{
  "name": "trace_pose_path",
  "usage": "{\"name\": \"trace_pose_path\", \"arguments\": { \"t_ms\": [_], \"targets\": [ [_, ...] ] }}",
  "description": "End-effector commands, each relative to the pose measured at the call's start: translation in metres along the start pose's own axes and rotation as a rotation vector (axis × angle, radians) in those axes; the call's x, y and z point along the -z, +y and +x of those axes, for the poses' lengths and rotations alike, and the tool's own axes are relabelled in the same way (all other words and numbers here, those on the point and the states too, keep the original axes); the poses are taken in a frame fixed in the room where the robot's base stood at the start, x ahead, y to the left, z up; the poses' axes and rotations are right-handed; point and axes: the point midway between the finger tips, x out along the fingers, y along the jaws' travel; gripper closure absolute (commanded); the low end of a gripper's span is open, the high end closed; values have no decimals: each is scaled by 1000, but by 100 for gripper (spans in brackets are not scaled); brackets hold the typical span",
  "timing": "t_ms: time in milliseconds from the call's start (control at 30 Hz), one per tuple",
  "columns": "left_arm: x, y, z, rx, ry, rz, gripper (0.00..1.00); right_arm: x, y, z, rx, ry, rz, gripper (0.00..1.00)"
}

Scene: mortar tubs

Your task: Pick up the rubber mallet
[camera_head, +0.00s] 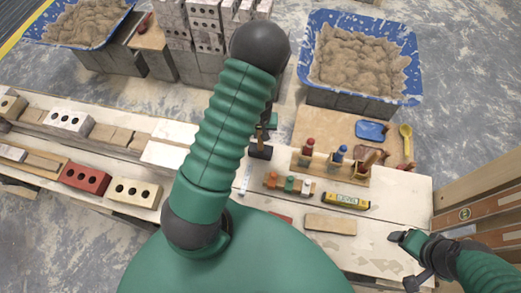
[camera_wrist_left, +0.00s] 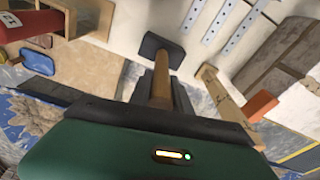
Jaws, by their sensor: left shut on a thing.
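The rubber mallet has a black block head and a wooden handle. In the left wrist view its head (camera_wrist_left: 164,46) is at the top middle, and the handle runs down between my fingers. My left gripper (camera_wrist_left: 163,88) is shut on the handle. In the head view the mallet's black head (camera_head: 260,152) shows just right of my left arm, and my left gripper (camera_head: 266,132) is mostly hidden behind that arm. I cannot tell whether the head touches the table. My right gripper (camera_head: 404,258) is at the lower right, over the table's edge, apart from the mallet; its jaw opening is unclear.
Right of the mallet are a wooden rack (camera_head: 331,167) with handled tools, a yellow level (camera_head: 346,200) and a wooden block (camera_head: 330,224). Blue mortar tubs (camera_head: 413,62) stand behind. Bricks (camera_head: 84,178) lie on planks at left. The table front is partly clear.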

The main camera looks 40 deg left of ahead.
Motion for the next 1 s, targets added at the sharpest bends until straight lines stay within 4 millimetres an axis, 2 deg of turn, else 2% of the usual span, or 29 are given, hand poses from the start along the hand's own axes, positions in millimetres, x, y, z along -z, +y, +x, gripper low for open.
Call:
{"name": "trace_pose_path", "arguments": {
  "t_ms": [500, 567, 800, 900, 1000],
  "targets": [
    [2, 0, -5, 1, 4, 1, 100, 0, 0, -1, 0, 0, 0, 23],
    [4, 0, -13, 0, 6, 3, 100, 1, 0, -3, 0, 0, 0, 23],
    [10, 1, -70, -1, 7, 4, 100, 3, 0, -12, 0, 0, 0, 23],
    [12, 1, -88, 0, 6, 2, 100, 3, 0, -14, 0, 0, 0, 23],
    [13, 0, -98, 1, 4, 2, 100, 3, 0, -15, 0, 0, 0, 23]
  ]
}}
